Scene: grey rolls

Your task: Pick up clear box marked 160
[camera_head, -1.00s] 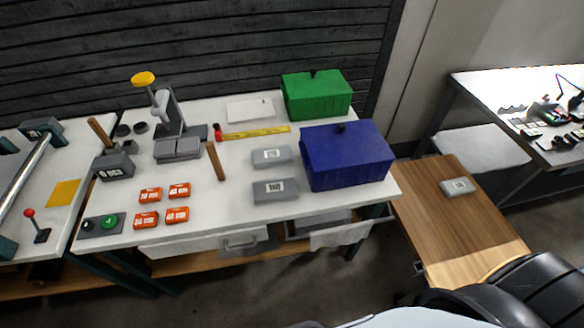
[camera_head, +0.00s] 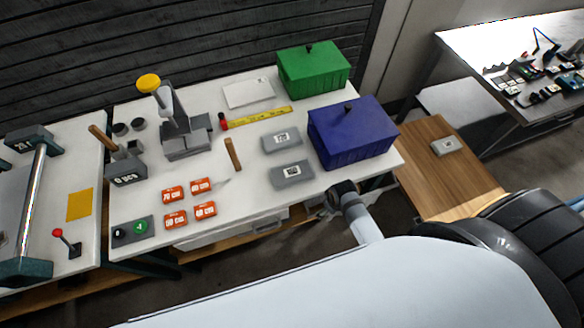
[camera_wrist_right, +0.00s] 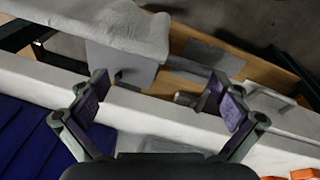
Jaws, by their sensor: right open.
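Two grey boxes with white labels lie on the white table in the head view, a rear box (camera_head: 281,139) and a front box (camera_head: 292,174). A third grey box (camera_head: 446,146) lies on the wooden table to the right. The labels are too small to read surely. My right gripper (camera_head: 342,188) is at the white table's front edge, right of the front box and apart from it. In the right wrist view the right gripper (camera_wrist_right: 165,95) is open and empty above the table edge. My left gripper is not in view.
A blue case (camera_head: 350,135) stands close behind my right gripper, with a green case (camera_head: 313,72) farther back. A wooden handle (camera_head: 233,154) and several orange boxes (camera_head: 173,194) lie left of the grey boxes. A yellow ruler (camera_head: 262,118) lies behind them.

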